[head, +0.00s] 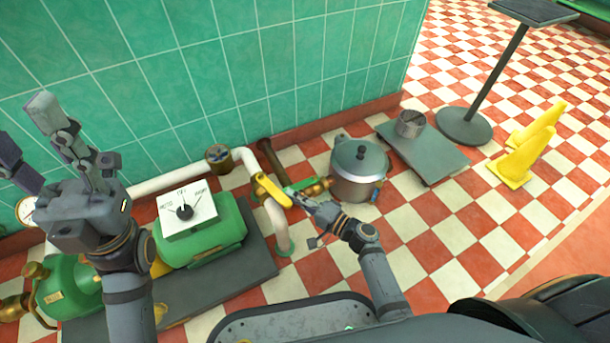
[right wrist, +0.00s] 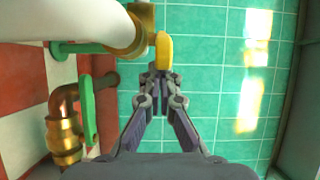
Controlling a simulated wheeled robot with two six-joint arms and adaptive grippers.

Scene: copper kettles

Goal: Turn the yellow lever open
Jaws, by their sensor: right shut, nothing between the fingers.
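The yellow lever (head: 272,190) sits on the white pipe with brass fittings, low in front of the tiled wall. In the right wrist view the yellow lever (right wrist: 163,50) is right at the fingertips. My right gripper (head: 303,200) is shut and empty, its tips close beside the lever; in the right wrist view the tips (right wrist: 155,76) meet just below the lever's end. I cannot tell whether they touch it. My left gripper (head: 28,130) is raised at the left with its fingers spread apart, away from the lever.
A green handle (right wrist: 88,110) on a brass valve (right wrist: 64,140) is near my right gripper. A steel pot (head: 358,175) stands just right of it. A green box with a dial (head: 190,212) is to the left.

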